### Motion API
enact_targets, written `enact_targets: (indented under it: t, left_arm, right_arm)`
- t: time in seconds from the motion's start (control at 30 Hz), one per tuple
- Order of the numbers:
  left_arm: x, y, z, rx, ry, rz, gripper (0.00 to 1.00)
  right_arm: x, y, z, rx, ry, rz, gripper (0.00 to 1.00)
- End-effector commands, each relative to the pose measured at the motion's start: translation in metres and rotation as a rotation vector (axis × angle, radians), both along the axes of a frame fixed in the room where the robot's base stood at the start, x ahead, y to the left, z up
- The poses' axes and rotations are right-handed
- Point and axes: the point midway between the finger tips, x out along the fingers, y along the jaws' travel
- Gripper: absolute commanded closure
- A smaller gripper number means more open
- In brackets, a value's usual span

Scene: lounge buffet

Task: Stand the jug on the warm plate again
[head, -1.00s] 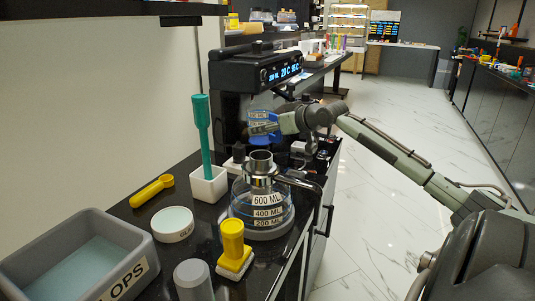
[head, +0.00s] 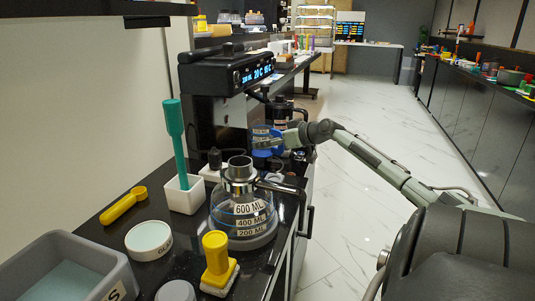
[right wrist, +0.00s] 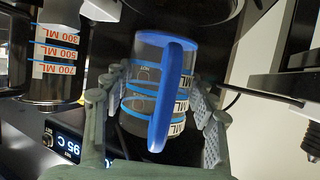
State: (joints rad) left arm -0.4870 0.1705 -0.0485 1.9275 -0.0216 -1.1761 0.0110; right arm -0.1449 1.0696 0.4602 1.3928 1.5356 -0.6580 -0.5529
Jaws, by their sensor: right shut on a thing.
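The jug (head: 262,142) is clear with blue bands, a blue handle and white ML labels. My right gripper (head: 283,141) is shut on it, in front of the black machine. In the right wrist view, which looks upside down, the fingers (right wrist: 157,112) hold the jug (right wrist: 140,75) on both sides, with the blue handle facing the camera. A dark round plate (right wrist: 205,12) shows at the top of that view, near the jug's blue end. I cannot tell whether they touch. The plate is not clear in the head view. My left gripper is not in view.
The black machine (head: 212,79) has a lit display. A dark-handled vessel (head: 281,113) stands beyond the held jug; a labelled vessel (right wrist: 55,55) shows in the wrist view.

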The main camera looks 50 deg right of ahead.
Motion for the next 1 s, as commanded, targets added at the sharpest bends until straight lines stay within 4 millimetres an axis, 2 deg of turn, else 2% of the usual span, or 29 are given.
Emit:
enact_targets:
  t: [0.27,0.5,0.53,0.7,1.0]
  left_arm:
    - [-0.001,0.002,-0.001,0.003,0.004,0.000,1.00]
    - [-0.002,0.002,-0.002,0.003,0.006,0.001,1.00]
    - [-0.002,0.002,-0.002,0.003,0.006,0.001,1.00]
    - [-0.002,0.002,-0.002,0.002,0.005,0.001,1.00]
    - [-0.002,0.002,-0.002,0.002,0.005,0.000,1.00]
  right_arm:
    - [0.000,0.000,-0.035,0.003,0.001,-0.001,0.91]
    - [0.000,0.000,-0.039,0.000,0.000,0.000,0.91]
    - [0.000,0.000,-0.039,0.000,0.001,0.000,0.41]
    - [0.000,0.001,-0.039,0.000,0.001,0.000,0.22]
    - [-0.001,0.001,-0.039,0.001,0.001,0.000,0.22]
